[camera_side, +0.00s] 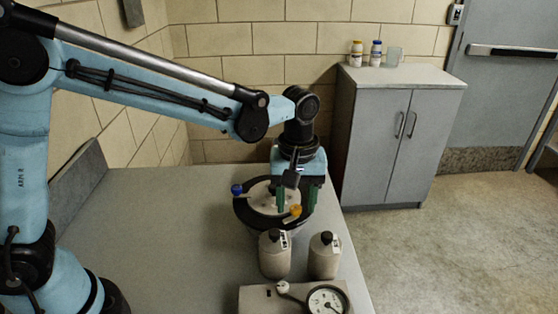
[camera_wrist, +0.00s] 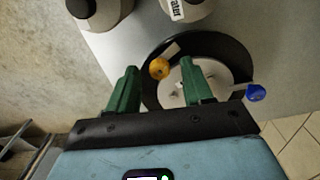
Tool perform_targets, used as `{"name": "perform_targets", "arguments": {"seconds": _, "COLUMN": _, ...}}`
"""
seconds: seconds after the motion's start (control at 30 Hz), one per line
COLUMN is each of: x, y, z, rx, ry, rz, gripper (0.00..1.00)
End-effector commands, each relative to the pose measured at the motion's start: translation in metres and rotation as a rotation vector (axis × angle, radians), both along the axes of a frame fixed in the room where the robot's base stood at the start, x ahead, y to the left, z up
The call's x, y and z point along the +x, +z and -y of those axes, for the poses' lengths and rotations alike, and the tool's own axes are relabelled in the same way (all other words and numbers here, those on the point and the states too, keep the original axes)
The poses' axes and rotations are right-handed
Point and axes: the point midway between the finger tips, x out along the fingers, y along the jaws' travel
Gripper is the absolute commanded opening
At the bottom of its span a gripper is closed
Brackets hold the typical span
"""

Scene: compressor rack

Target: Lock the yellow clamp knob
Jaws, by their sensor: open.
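The yellow clamp knob (camera_side: 295,210) sits on the near side of a dark round base with a pale disc (camera_side: 262,197). A blue knob (camera_side: 236,189) is on the disc's left side. My gripper (camera_side: 296,206) points down over the disc, with its two green fingers apart. In the wrist view, the yellow knob (camera_wrist: 159,68) appears between the fingertips of my gripper (camera_wrist: 159,64), and I see no finger clearly pressing on it. The blue knob (camera_wrist: 256,92) is outside the right finger. The fingers hide part of the disc.
Two pale bottles with black caps (camera_side: 275,254) (camera_side: 324,256) stand close in front of the round base. A box with a dial gauge (camera_side: 327,301) is at the table's front. The table (camera_side: 170,230) is clear on the left. A grey cabinet (camera_side: 385,140) stands behind right.

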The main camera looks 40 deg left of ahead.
Motion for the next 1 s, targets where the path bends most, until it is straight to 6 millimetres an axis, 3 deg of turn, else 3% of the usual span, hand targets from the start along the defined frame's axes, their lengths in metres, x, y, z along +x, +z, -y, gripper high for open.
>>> {"name": "perform_targets", "arguments": {"seconds": 0.23, "x": 0.0001, "y": -0.0004, "z": 0.0001, "rx": 0.000, "ry": 0.000, "rz": 0.000, "gripper": 0.49}}
{"name": "perform_targets", "arguments": {"seconds": 0.57, "x": 0.0000, "y": -0.0002, "z": 0.0000, "rx": 0.000, "ry": 0.000, "rz": 0.000, "gripper": 0.00}}
{"name": "perform_targets", "arguments": {"seconds": 1.0, "x": 0.0001, "y": 0.0000, "z": 0.0002, "rx": 0.002, "ry": -0.088, "rz": -0.001, "gripper": 0.00}}
